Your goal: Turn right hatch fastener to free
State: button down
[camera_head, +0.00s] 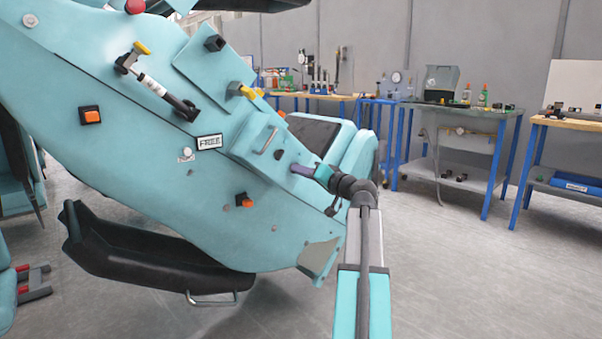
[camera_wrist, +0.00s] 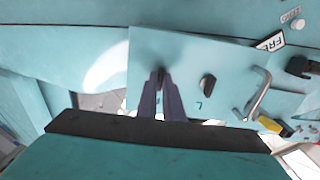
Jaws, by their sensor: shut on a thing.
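The hatch (camera_head: 250,151) is a pale teal panel with a metal handle (camera_head: 267,141) on the sloping side of the teal train body. The hatch also fills the middle of the wrist view (camera_wrist: 185,60). A dark oval fastener (camera_wrist: 208,86) sits on it between the handle and my gripper; it also shows in the head view (camera_head: 279,154). My gripper (camera_head: 293,168), with dark purple fingers, reaches the hatch's right end. In the wrist view its fingertips (camera_wrist: 161,74) are close together at the panel.
A FREE label (camera_head: 209,142) is left of the hatch. A yellow-handled part (camera_head: 248,92) and orange switches (camera_head: 245,200) stick out from the body nearby. Workbenches (camera_head: 465,108) stand along the back wall. The grey floor right of my arm is clear.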

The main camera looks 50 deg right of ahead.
jog(key=c, duration=1.9)
grip_release()
jog(key=shift+s, duration=0.15)
jog(key=s+a+p, duration=0.1)
jog(key=s+p, duration=0.2)
jog(key=s, duration=1)
jog(key=shift+s+p, duration=0.25)
jog(key=shift+p, duration=0.15)
